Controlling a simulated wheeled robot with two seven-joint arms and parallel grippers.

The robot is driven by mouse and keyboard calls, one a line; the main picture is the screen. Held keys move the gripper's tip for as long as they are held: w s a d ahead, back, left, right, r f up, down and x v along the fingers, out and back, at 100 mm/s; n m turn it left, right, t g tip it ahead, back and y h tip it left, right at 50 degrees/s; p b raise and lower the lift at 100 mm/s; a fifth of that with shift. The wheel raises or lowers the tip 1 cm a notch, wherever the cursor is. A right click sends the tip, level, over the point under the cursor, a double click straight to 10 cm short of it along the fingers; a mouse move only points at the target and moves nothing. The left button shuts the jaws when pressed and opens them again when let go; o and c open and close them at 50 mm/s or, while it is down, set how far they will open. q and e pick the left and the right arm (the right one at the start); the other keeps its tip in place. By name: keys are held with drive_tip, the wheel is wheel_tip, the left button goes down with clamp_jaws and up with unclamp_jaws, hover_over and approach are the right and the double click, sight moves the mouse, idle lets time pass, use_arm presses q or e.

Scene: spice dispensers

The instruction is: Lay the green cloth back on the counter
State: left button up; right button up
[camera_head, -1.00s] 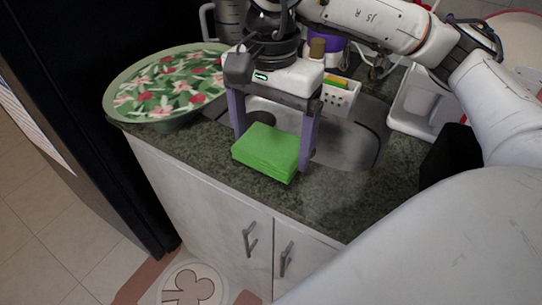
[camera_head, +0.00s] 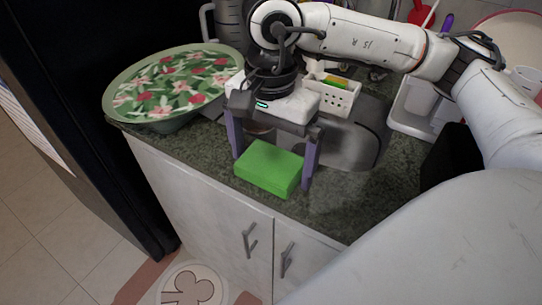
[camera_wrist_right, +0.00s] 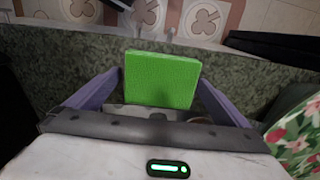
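The green cloth (camera_head: 269,167) is a folded, flat block near the counter's front edge in the head view. My right gripper (camera_head: 271,172) points down over it, one purple finger on each side. It is shut on the cloth, which sits between the fingertips. The wrist view shows the cloth (camera_wrist_right: 161,80) between the two fingers (camera_wrist_right: 160,88). The cloth's underside is hidden, so I cannot tell whether it touches the counter (camera_head: 335,205). My left gripper is not in view.
A floral bowl (camera_head: 125,97) stands on the counter to the left. Behind my gripper are the sink (camera_head: 350,148) and a white perforated caddy (camera_head: 337,98) with a sponge. Dark counter to the right of the cloth is clear. Cabinet doors drop below the front edge.

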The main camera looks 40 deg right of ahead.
sight(271, 161)
wheel_tip(271, 161, up, 12)
drive_tip(key=p, duration=0.1)
drive_tip(key=shift+r+p, duration=0.2)
drive_tip(key=shift+p, duration=0.2)
idle(0.4)
